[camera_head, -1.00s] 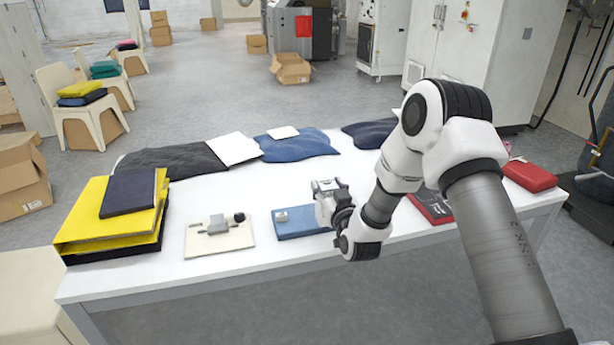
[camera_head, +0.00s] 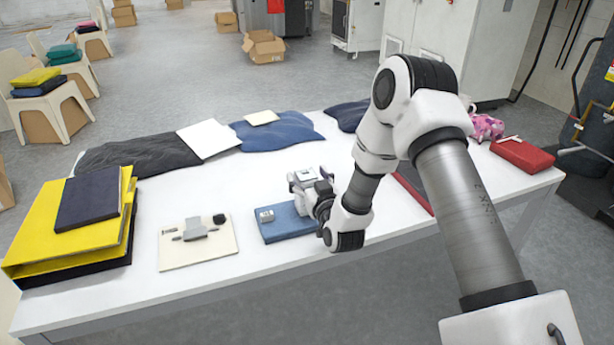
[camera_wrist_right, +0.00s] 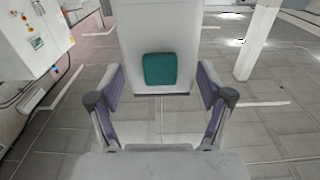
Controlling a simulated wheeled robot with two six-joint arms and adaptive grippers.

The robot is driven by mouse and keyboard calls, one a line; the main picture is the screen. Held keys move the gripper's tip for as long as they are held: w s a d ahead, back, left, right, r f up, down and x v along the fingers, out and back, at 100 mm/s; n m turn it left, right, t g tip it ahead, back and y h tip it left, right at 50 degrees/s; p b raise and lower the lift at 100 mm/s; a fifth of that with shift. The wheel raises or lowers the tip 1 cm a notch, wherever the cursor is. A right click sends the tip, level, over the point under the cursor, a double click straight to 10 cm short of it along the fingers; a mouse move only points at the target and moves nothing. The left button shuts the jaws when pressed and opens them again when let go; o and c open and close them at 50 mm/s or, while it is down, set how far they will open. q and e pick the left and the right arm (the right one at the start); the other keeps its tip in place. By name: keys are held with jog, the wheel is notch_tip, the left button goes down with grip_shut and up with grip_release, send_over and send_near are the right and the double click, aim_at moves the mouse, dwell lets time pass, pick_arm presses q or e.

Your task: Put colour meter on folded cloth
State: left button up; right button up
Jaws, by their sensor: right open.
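A small grey box with a pale top, which looks like the colour meter (camera_head: 266,215), rests on the left part of a folded blue cloth (camera_head: 288,226) at the table's front edge. My right gripper (camera_head: 308,178) is just behind and to the right of the box, apart from it. Its fingers are small and partly hidden in the head view. In the right wrist view the right gripper (camera_wrist_right: 160,100) is spread open with nothing held between its fingers. My left gripper is in neither view.
The white table (camera_head: 180,300) holds a cream board with grey parts (camera_head: 197,243), yellow binders (camera_head: 60,215), rumpled dark and blue cloths (camera_head: 280,130) at the back, and a red case (camera_head: 522,154) at right. Its middle is clear. A teal patch (camera_wrist_right: 160,69) on pale panel lies beyond the right gripper.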

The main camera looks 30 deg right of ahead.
jog(key=shift+w+f, duration=0.1)
jog(key=shift+w, duration=0.05)
jog(key=b+v, duration=0.1)
jog(key=v, duration=1.1)
jog(key=s+a+f+g+y, duration=0.1)
jog(key=f, duration=0.3)
jog(key=s+a+f+n+g+y, duration=0.1)
jog(key=a+f+g, duration=0.1)
jog(key=f, duration=0.3)
jog(key=s+a+f+g+y, duration=0.1)
jog(key=a+f+g, duration=0.1)
jog(key=f, duration=0.2)
jog(key=shift+s+a+f+n, duration=0.15)
jog(key=shift+s+a+n, duration=0.1)
jog(key=shift+n, duration=0.05)
jog(key=s+a+f+g, duration=0.3)
jog(key=s+f+g, duration=0.3)
jog(key=s, duration=0.5)
jog(key=s+a+f+g+y, duration=0.1)
jog(key=s+a+f+g, duration=0.2)
jog(key=s+f+g, duration=0.3)
jog(key=s+f, duration=0.4)
jog(key=s, duration=0.1)
jog(key=shift+s+f+n+g, duration=0.2)
jog(key=shift+f+n+g, duration=0.1)
jog(key=shift+g, duration=0.1)
